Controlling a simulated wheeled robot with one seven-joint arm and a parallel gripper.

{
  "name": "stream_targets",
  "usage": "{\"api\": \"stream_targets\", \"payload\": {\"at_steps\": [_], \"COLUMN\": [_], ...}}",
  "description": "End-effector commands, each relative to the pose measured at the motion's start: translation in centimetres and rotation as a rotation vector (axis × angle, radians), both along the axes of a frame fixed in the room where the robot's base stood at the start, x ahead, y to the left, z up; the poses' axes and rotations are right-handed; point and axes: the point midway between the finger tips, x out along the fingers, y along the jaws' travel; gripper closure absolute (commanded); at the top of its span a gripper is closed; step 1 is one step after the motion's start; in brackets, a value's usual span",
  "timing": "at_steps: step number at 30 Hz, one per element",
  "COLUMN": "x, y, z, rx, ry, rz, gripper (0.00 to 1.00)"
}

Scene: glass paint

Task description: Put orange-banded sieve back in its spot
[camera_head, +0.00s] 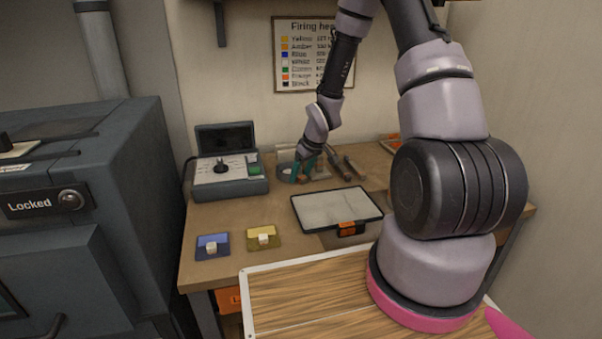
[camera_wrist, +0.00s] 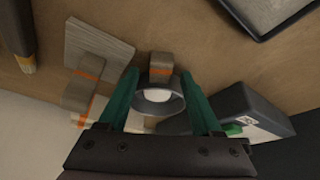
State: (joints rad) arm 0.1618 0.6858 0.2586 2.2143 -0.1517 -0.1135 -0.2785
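The orange-banded sieve shows in the wrist view as a dark round cup (camera_wrist: 157,104) with a pale inside and a short brown handle carrying an orange band (camera_wrist: 160,72). My gripper (camera_wrist: 157,80) has two teal fingers, one close on each side of the cup. I cannot tell whether they press on it or only stand around it. In the head view my gripper (camera_head: 304,170) is low over the back of the workbench (camera_head: 215,218); the sieve is largely hidden there. Its spot cannot be made out for certain.
Other orange-banded pieces (camera_wrist: 78,96) and a pale ribbed slab (camera_wrist: 98,44) lie left of the sieve in the wrist view. A control box (camera_head: 228,180) stands left of my gripper. A black-rimmed tray (camera_head: 335,208) and blue (camera_head: 213,240) and yellow (camera_head: 265,228) pads lie nearer.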

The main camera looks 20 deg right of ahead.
Motion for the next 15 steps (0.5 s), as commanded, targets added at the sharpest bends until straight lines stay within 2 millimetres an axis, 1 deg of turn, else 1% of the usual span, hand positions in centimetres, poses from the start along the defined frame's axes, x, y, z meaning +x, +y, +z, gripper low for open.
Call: {"api": "stream_targets", "payload": {"at_steps": [7, 10, 13, 15], "x": [0.0, -0.1, -0.4, -0.8], "y": [0.0, -0.1, -0.2, -0.6], "z": [0.0, 0.3, 1.3, 2.5], "rx": [0.0, 0.0, 0.001, -0.001], "ry": [0.0, -0.001, -0.003, -0.004], "rz": [0.0, 0.0, 0.0, -0.002], "gripper": [0.33, 0.33, 0.33, 0.33]}}
